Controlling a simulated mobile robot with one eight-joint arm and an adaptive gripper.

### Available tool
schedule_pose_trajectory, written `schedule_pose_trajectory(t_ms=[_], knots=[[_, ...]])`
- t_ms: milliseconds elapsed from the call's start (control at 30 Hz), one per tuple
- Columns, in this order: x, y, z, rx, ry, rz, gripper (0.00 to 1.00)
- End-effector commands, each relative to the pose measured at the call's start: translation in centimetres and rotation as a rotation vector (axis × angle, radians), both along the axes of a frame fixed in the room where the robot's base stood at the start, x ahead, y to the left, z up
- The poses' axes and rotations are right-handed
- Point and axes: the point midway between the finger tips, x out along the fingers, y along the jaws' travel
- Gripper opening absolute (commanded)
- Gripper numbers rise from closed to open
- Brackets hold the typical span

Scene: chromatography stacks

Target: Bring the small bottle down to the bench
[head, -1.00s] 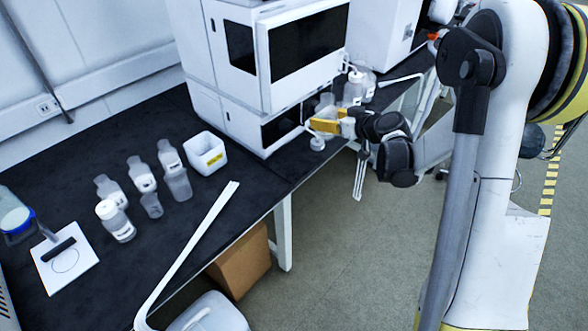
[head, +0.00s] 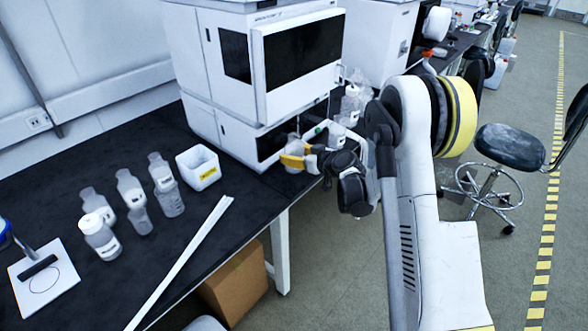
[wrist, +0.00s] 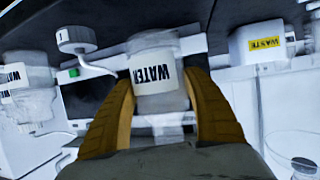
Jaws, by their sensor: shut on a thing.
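The small bottle (wrist: 157,78), translucent with a white WATER label, sits between the two yellow fingers of my gripper (wrist: 163,112) in the wrist view. The fingers are shut on its sides. In the head view my gripper (head: 293,158) is low in front of the white instrument stack (head: 250,75), close to the bench's right front edge. The bottle is small and largely hidden there by the fingers. I cannot tell whether its base touches the black bench (head: 150,255).
A white waste tub (head: 198,167) stands left of the stack. Several labelled bottles (head: 100,236) stand farther left. Other bottles (head: 350,105) stand right of my gripper. A white capped tube fitting (wrist: 76,40) is beside the held bottle.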

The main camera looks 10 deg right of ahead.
Motion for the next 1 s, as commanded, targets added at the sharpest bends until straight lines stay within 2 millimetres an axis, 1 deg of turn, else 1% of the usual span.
schedule_pose_trajectory(t_ms=[133,300,333,700,733,800,1000], knots=[[0.1,0.3,-0.9,0.001,0.0,0.0,0.21],[0.1,0.3,-3.8,0.001,0.0,0.0,0.21],[0.1,0.3,-4.1,0.001,0.0,0.0,0.21],[0.1,0.3,-4.3,0.001,0.0,0.0,0.21],[0.1,0.3,-4.4,0.001,0.0,0.0,0.63],[0.1,0.3,-4.4,0.001,0.0,0.0,0.82],[0.1,0.3,-4.4,0.001,0.0,0.0,0.82]])
